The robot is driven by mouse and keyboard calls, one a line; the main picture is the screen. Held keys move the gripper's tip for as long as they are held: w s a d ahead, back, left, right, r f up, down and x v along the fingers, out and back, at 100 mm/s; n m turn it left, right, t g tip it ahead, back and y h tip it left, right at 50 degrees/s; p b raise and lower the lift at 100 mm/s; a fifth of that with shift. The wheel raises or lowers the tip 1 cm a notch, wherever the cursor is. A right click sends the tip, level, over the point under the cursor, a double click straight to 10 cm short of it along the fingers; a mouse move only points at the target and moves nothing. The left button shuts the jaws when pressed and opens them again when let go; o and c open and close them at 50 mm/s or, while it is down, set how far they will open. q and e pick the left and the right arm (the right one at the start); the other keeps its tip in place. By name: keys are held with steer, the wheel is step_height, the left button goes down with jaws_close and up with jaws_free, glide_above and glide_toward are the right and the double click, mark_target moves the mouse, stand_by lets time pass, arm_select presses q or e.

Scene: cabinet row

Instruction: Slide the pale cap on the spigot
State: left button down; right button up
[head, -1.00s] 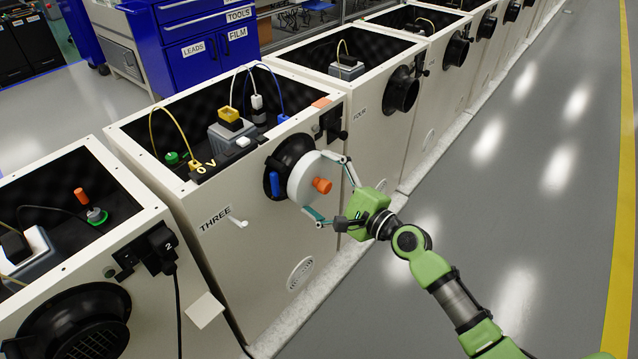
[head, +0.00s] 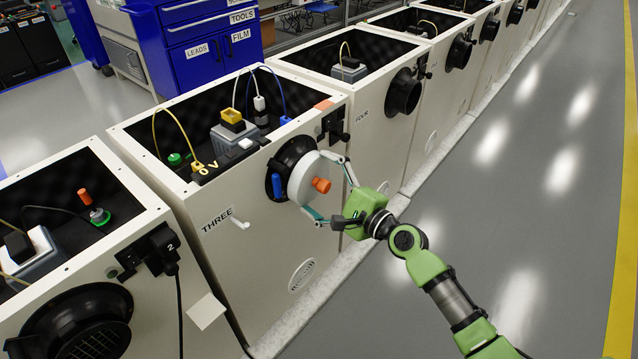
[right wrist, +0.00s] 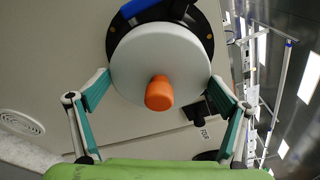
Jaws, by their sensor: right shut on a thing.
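The pale cap (head: 300,178) is a white disc with an orange knob (head: 321,185) in its middle. It stands in front of the black round spigot (head: 288,153) on the front of cabinet THREE. My right gripper (head: 317,186) is shut on the cap's rim, one finger above and one below. In the right wrist view the cap (right wrist: 150,85) sits between the two fingertips (right wrist: 160,78), with the black spigot ring (right wrist: 205,22) behind it. The cap hides the spigot's mouth, so I cannot tell how far on it is. My left gripper is not in view.
A blue handle (head: 277,185) sits beside the spigot. A white peg (head: 240,223) sticks out below, next to the THREE label. Black fittings (head: 333,125) are at the upper right of the panel. Cabinet FOUR (head: 372,140) stands beyond. The grey floor (head: 500,200) at right is open.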

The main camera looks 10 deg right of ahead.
steer(key=o, duration=1.3)
steer(key=shift+a+r, duration=0.15)
steer(key=shift+r, duration=0.05)
steer(key=shift+c, duration=0.2)
steer(key=shift+w+a, duration=0.1)
steer(key=shift+a, duration=0.05)
steer(key=shift+f, duration=0.1)
steer(key=shift+s, duration=0.2)
steer(key=v, duration=1.1)
steer(key=shift+s+d, duration=0.2)
steer(key=shift+s, duration=0.05)
